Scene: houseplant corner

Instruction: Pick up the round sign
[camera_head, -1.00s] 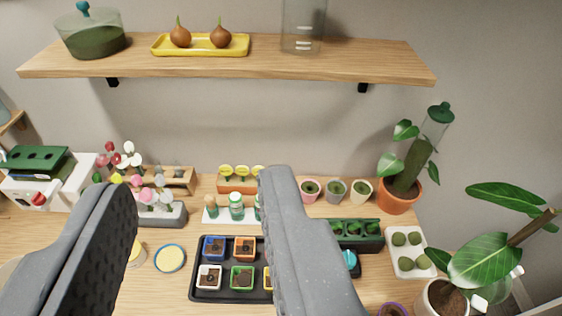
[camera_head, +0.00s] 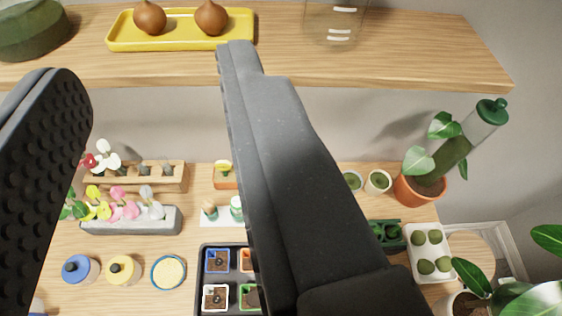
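My gripper (camera_head: 150,68) is open, with nothing between its two dark fingers. A yellow round sign (camera_head: 223,166) stands upright in an orange block (camera_head: 224,183) on the table near the wall. It is partly covered by my right finger, and the rest of the block's row is hidden behind that finger. In the picture the sign lies below my fingertips, just left of the right finger. The gripper does not touch it. I cannot tell which sign the task means if there are others.
Flower racks (camera_head: 130,222), jars (camera_head: 122,270) and a black seedling tray (camera_head: 222,248) crowd the table. A potted plant (camera_head: 420,188) stands right.

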